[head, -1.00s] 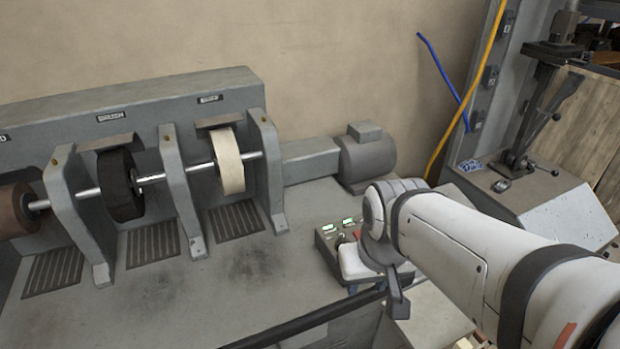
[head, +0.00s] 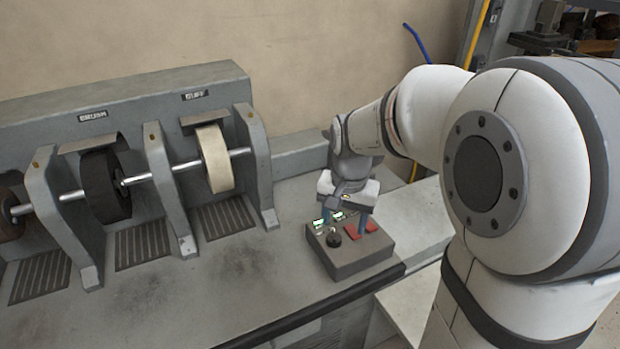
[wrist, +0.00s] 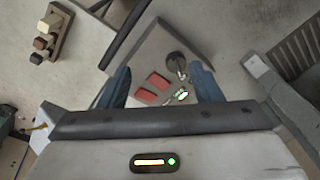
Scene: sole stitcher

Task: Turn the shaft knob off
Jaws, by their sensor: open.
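The control box (head: 350,262) sits on the bench near its front edge. A round black knob (head: 334,239) stands on its top at the left, with two red switches (head: 362,229) to the right and two lit green displays (head: 329,219) behind. My gripper (head: 347,215) is open above the box, pointing down. In the wrist view the knob (wrist: 176,60) shows between my open fingers (wrist: 160,70), nearer the right finger and apart from it. The red switches (wrist: 152,87) lie nearer the left finger. Nothing is held.
The finishing machine with its pale wheel (head: 214,158) and black wheel (head: 105,187) on a shaft stands to the left. The bench between (head: 240,270) is clear. In the wrist view, a wooden piece with several small blocks (wrist: 48,36) lies at upper left.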

